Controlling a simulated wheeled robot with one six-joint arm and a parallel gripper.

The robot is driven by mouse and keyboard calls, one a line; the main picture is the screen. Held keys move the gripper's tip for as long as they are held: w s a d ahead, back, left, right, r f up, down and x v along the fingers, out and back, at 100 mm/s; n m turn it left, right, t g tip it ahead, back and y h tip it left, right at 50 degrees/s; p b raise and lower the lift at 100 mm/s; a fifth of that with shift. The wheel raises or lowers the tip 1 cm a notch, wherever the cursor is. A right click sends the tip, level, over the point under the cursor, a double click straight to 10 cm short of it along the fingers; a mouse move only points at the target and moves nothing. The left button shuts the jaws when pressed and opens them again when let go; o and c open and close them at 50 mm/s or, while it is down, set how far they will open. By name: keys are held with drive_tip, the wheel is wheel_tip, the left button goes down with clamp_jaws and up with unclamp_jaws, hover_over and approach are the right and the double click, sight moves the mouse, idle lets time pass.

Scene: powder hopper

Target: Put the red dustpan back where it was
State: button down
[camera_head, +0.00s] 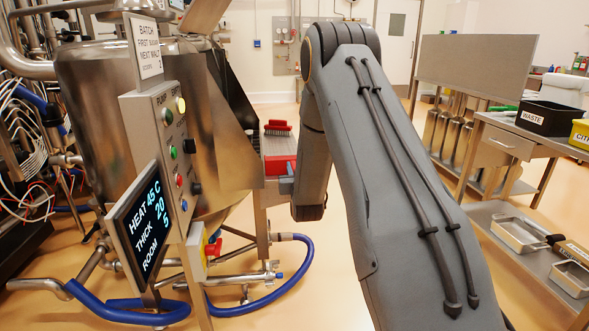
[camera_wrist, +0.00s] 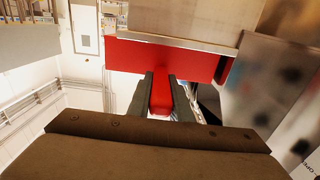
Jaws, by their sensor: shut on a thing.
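The red dustpan shows in the wrist view as a wide red pan (camera_wrist: 165,56) with a short red handle between the fingers. My gripper (camera_wrist: 160,92) is shut on that handle. The pan lies close against a pale metal ledge (camera_wrist: 190,22); I cannot tell whether they touch. In the head view, the red dustpan (camera_head: 279,165) shows beside the hopper, at the front of a narrow metal shelf (camera_head: 275,146). My arm hides most of my gripper there.
A blue hose (camera_head: 285,292) loops below. A steel trolley (camera_head: 500,145) stands right. Open floor lies between.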

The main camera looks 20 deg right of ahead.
drive_tip(key=shift+f, duration=0.15)
drive_tip(key=c, duration=1.6)
unclamp_jaws()
